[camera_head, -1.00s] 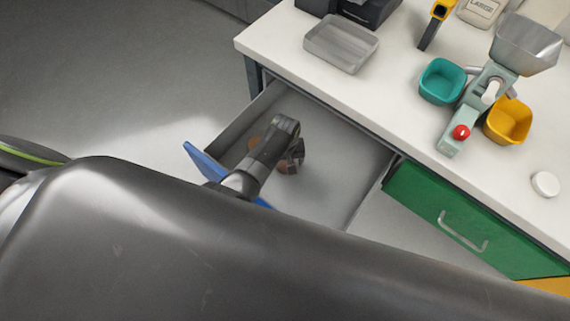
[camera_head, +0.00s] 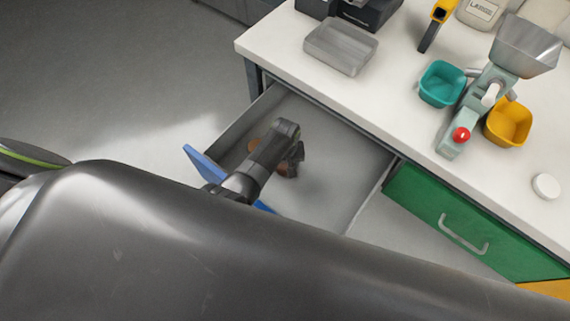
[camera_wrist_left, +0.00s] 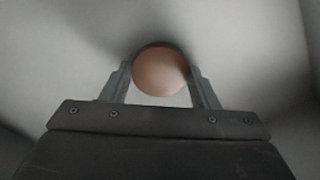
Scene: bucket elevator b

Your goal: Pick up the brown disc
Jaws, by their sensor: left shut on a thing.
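My left gripper (camera_head: 293,163) is inside the open drawer and is shut on a brown disc. In the left wrist view the brown disc (camera_wrist_left: 162,72) sits between the two fingertips, its round face towards the camera. In the head view only part of the held disc (camera_head: 283,171) shows beside the gripper. Another brown round thing (camera_head: 253,145) shows partly behind my left wrist, near the drawer's left side. I cannot tell how high the held disc is above the drawer floor. My right gripper is not in view.
The drawer (camera_head: 325,190) is pulled out, with a blue front (camera_head: 203,163) and a bare grey floor to the right. Above is the white worktop with a grey tray (camera_head: 341,47), teal bin (camera_head: 442,83), yellow bin (camera_head: 508,121), hopper machine (camera_head: 497,75) and white disc (camera_head: 546,186).

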